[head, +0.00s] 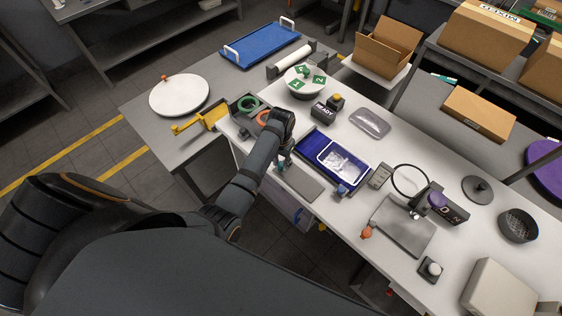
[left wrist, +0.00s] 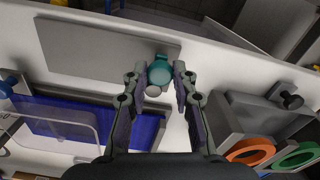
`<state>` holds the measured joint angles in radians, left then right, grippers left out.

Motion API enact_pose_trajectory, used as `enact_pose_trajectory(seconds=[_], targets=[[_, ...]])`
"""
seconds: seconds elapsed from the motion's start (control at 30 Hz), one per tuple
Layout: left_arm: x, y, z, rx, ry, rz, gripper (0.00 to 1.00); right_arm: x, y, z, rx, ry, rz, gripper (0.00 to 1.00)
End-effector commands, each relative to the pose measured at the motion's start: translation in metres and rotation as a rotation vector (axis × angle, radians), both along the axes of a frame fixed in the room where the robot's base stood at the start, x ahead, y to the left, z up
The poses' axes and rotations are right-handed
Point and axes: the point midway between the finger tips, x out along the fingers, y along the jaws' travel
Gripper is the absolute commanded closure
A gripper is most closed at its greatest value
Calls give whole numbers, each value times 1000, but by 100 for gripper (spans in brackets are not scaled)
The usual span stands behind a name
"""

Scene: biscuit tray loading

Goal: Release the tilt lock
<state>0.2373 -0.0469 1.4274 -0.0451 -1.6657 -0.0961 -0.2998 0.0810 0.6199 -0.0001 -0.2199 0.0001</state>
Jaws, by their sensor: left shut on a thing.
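My left gripper (head: 283,158) reaches down to the bench beside a grey flat plate (head: 298,182). In the left wrist view, the fingers of this gripper (left wrist: 160,85) are closed around a small teal knob (left wrist: 160,72) with a pale round end. The knob is at the edge of the grey plate (left wrist: 105,45). In the head view the knob is mostly hidden by the gripper. I cannot tell for certain which part is the tilt lock. A second, blue knob (head: 343,190) is at the near corner of the blue tray (head: 312,143). My right gripper is not in view.
A grey bin (left wrist: 225,108) with orange and green rings is close to the left gripper. A yellow handle (head: 205,120), a READY box (head: 322,113) and a clear dome (head: 370,123) are nearby. A ring magnifier (head: 410,180) stands further right.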

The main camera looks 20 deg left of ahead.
Motion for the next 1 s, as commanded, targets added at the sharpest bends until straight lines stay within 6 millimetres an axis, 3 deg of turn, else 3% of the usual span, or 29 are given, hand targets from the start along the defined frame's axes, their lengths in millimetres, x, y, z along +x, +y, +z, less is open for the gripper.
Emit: enact_pose_trajectory(seconds=[0.13, 0.17, 0.3, 0.67, 0.77, 1.0], targets=[[1, 0, 1, 2, -4, 0, 100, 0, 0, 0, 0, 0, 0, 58], [1, 0, 1, 2, -4, 0, 69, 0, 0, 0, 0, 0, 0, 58], [1, 1, 1, 2, -3, 1, 50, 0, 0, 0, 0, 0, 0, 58], [1, 0, 6, 1, -4, 1, 50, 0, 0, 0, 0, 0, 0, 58], [2, 0, 23, 0, -6, 1, 50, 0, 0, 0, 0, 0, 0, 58], [2, 0, 81, 1, -6, 2, 50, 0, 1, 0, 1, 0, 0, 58]])
